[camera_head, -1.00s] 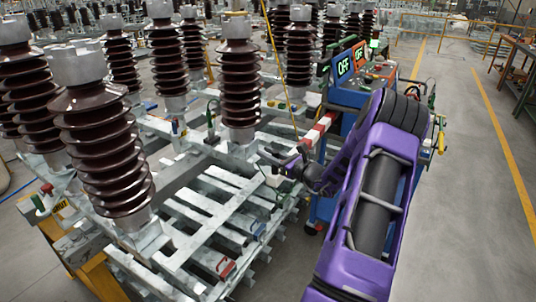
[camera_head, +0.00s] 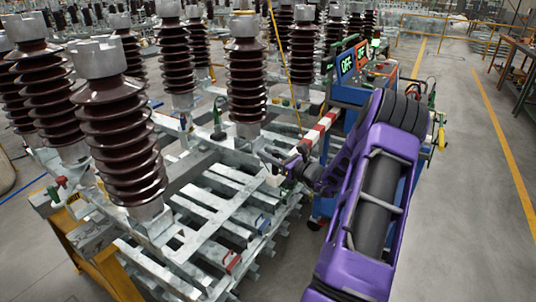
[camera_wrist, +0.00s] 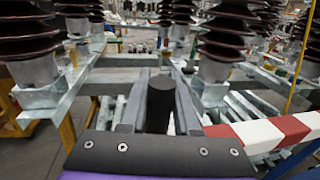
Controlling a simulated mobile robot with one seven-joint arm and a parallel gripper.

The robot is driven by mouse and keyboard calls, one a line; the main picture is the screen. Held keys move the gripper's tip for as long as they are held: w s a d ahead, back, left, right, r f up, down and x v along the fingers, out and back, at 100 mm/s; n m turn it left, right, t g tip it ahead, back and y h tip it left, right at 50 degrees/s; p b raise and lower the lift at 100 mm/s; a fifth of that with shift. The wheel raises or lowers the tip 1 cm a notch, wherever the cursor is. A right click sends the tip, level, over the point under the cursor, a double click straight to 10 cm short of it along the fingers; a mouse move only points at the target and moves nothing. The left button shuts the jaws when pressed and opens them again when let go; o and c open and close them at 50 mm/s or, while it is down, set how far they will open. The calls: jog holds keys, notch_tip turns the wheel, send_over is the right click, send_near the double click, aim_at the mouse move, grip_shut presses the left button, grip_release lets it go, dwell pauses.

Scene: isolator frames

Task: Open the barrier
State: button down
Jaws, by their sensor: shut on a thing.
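The barrier is a red and white striped bar (camera_head: 320,130) beside the blue control cabinet, at the right side of the metal frame. In the wrist view the bar (camera_wrist: 265,134) runs from the lower middle to the right edge. My gripper (camera_head: 282,163) is at the near end of the bar. In the wrist view my gripper (camera_wrist: 160,105) has its grey fingers on either side of a black upright cylinder (camera_wrist: 160,98), and is shut on it. The cylinder looks like a handle at the bar's end, but the joint between them is hidden.
A blue control cabinet (camera_head: 345,95) with lit displays stands behind the bar. Brown ribbed insulators (camera_head: 246,75) stand on the galvanised frame (camera_head: 215,205) to the left. A yellow cable (camera_head: 284,65) hangs near the bar. The grey floor (camera_head: 460,200) at right is clear.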

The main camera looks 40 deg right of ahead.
jog(key=shift+f, duration=0.1)
jog(key=c, duration=0.7)
grip_release()
jog(key=shift+o, duration=0.2)
jog(key=shift+s, duration=0.1)
jog(key=s+d, duration=0.3)
jog(key=s, duration=1.4)
jog(key=shift+d, duration=0.2)
